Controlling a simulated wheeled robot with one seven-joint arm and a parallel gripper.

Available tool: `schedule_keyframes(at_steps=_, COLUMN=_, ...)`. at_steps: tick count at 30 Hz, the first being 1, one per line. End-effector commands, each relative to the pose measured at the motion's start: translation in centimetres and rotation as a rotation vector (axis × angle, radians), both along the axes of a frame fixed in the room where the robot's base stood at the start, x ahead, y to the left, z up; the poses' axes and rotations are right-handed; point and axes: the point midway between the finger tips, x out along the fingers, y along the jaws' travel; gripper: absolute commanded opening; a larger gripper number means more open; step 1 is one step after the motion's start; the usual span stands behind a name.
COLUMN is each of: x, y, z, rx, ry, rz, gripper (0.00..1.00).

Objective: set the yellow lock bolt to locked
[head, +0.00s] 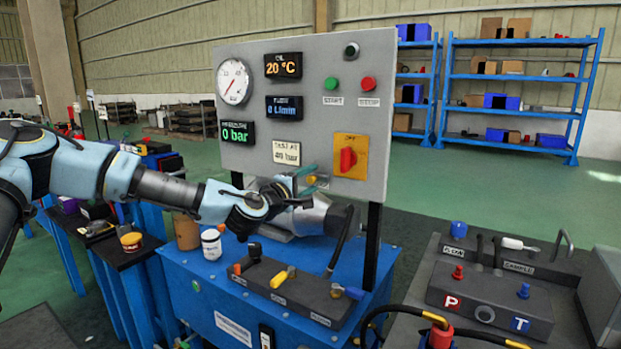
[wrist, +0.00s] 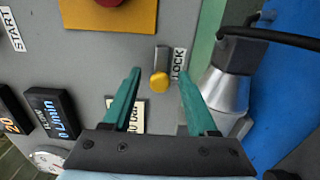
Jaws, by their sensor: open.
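The yellow lock bolt (wrist: 159,82) is a small round yellow knob on a grey metal bar on the grey panel. A white label reading LOCK stands just right of it in the wrist view, partly covered by a finger. My gripper (wrist: 160,73) is open, with one teal finger on each side of the knob and a visible gap to both. In the head view my gripper (head: 307,180) is at the lower part of the panel (head: 300,119), with the yellow knob (head: 312,180) between its fingers. Whether the fingertips touch the panel is unclear.
A red rotary switch on a yellow plate (head: 350,157) is right of the knob. A silver motor (head: 325,216) with a black cable sits below on the blue bench (head: 195,268). A dark lever block (head: 293,289) and a white jar (head: 212,246) stand in front.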

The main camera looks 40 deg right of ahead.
Motion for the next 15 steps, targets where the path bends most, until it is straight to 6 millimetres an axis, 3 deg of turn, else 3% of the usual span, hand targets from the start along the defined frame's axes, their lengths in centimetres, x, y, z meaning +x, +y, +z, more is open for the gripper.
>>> schedule_keyframes(at_steps=10, x=0.10, y=-0.44, z=-0.03, rx=0.001, ry=-0.001, rz=-0.001, gripper=0.59)
schedule_keyframes(at_steps=15, x=0.09, y=-0.43, z=-0.02, rx=0.000, ry=-0.001, rz=-0.001, gripper=0.41)
